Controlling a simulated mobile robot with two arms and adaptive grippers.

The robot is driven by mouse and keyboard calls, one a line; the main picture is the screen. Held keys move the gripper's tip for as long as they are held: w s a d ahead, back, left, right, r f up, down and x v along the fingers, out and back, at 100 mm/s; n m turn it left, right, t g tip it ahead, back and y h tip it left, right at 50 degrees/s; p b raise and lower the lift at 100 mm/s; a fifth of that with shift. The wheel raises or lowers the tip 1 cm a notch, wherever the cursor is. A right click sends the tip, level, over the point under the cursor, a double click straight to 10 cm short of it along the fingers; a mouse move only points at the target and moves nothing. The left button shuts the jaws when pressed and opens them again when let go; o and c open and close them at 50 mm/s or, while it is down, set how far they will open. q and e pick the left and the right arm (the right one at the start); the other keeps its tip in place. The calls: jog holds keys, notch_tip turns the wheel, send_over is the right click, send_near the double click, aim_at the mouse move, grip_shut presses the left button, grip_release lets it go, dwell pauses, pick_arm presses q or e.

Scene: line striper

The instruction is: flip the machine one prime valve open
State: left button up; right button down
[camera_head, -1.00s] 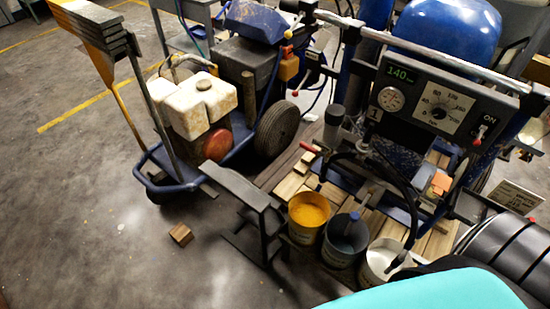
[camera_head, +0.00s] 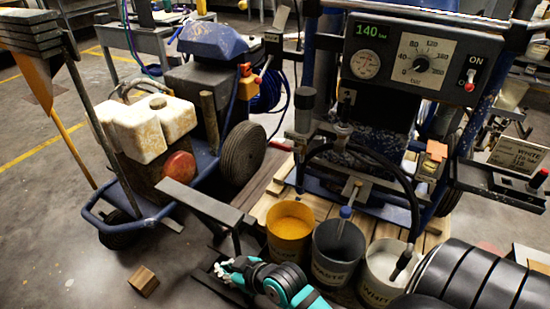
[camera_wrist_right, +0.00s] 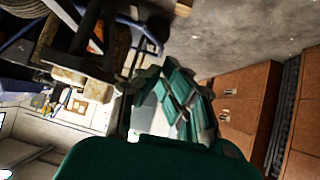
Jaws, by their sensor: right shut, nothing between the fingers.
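The machine with the control panel (camera_head: 418,62) stands right of centre in the head view; its display reads 140 and its switch is marked ON. A short red lever (camera_head: 280,146) sticks out at its lower left side and may be the prime valve; I cannot tell its setting. My right gripper (camera_head: 226,270) is at the bottom of the head view, left of the buckets and well below the red lever. Its green fingers (camera_wrist_right: 168,105) are shut and empty in the right wrist view. My left gripper is not in view.
A yellow-paint bucket (camera_head: 291,229), a dark bucket (camera_head: 338,248) and a white-paint bucket (camera_head: 384,268) stand before the machine. A dark metal stand (camera_head: 200,200) is behind my gripper. A blue cart (camera_head: 150,222) is at left. A wooden block (camera_head: 143,280) lies on open floor.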

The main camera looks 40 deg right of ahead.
jog(key=w+d+r+m+t+h, duration=0.25)
jog(key=w+d+r+t, duration=0.2)
jog(key=w+r, duration=0.35)
jog(key=w+d+r+m+t+h, duration=0.1)
jog(key=w+d+r+t+h, duration=0.3)
jog(key=w+r+t, duration=0.3)
pick_arm(q)
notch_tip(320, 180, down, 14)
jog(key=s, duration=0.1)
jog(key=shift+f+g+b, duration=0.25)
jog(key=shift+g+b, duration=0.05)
jog(key=shift+b, duration=0.15)
pick_arm(e)
jog(key=d+r+m+g+h, duration=0.1)
jog(key=d+m+g+h, duration=1.1)
jog(key=h, duration=0.4)
jog(key=shift+s+d+m+g, duration=0.3)
jog(key=shift+s+m+g, duration=0.2)
jog(key=shift+m, duration=0.55)
jog(key=shift+w+r+h, duration=0.1)
jog(key=shift+r+h, duration=0.05)
jog(key=shift+h, duration=0.1)
